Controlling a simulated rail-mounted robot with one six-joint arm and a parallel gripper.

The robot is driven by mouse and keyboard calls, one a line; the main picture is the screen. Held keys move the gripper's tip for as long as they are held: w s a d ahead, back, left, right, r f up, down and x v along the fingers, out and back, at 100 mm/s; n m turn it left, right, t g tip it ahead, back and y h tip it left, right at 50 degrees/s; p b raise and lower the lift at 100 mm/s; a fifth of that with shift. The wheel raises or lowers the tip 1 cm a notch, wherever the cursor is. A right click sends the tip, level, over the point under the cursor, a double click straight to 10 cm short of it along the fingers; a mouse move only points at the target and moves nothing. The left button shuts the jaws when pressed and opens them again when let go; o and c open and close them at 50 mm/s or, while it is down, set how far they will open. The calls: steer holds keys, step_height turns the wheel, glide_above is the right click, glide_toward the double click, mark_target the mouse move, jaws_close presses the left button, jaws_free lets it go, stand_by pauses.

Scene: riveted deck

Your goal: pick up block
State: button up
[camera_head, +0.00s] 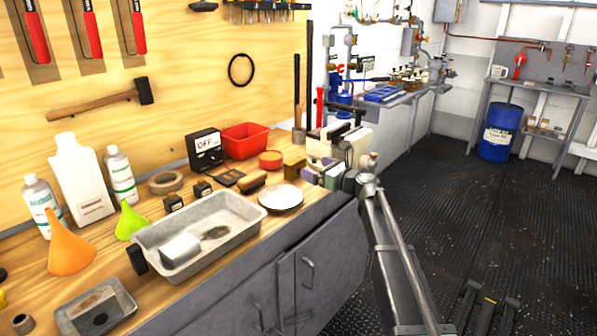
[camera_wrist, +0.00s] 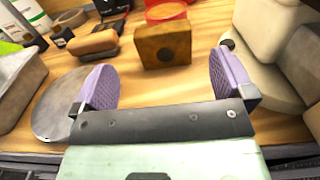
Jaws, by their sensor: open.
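A brown, worn block (camera_wrist: 162,45) with a dark round spot on its front stands on the wooden bench. In the head view the block (camera_head: 294,168) is small, just left of my gripper. My gripper (camera_wrist: 160,78) is open and empty, its two purple-padded fingers spread. In the wrist view the block lies beyond the fingertips, between them and a little above their line, with bare wood in front of it. In the head view my gripper (camera_head: 321,174) hangs at the bench's front edge, partly overlapping cream-coloured parts behind it.
A round pale plate (camera_head: 281,198) lies close by my left finger. A cream-coloured bulky object (camera_wrist: 265,28) stands close beside the right finger. A brown rounded piece (camera_head: 251,183), red round tub (camera_head: 271,160), red bin (camera_head: 245,140) and metal tray (camera_head: 205,228) crowd the bench to the left.

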mark_target(295, 160)
steer(key=x, duration=1)
steer(key=shift+d+f, duration=0.1)
steer(key=shift+f, duration=0.15)
steer(key=c, duration=1)
steer(key=shift+d+r, duration=0.1)
step_height(295, 160, up, 20)
steer(key=p, duration=2)
